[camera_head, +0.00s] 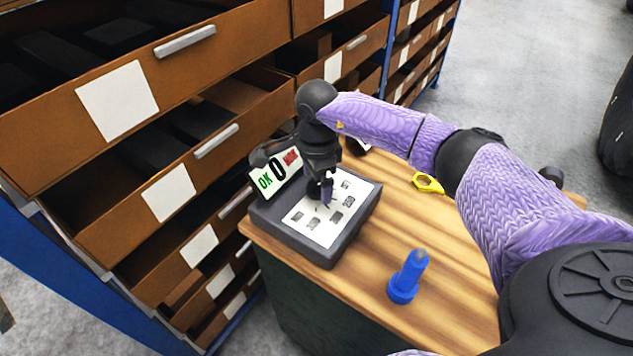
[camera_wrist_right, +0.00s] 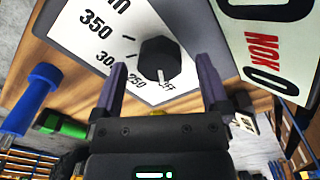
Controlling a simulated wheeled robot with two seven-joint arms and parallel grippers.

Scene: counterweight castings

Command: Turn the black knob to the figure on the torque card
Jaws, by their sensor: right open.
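The black knob (camera_wrist_right: 160,60) sits on a white dial plate (camera_wrist_right: 92,45) with the figures 350, 300, 250 and OFF around it. Its pale pointer points at OFF. My right gripper (camera_wrist_right: 161,68) is open, with one finger on each side of the knob and gaps showing between. In the head view my right gripper (camera_head: 322,190) is over the dark box (camera_head: 328,252) and hides the knob. A card with OK, 0 and NOK (camera_head: 277,172) stands at the box's back edge; no torque figure is readable on it. My left gripper is not in view.
A blue flanged peg (camera_head: 408,278) stands on the wooden bench (camera_head: 450,275) right of the box. A yellow item (camera_head: 428,183) lies behind it, near my right arm. Open brown drawers (camera_head: 200,150) with dark castings rise close on the left.

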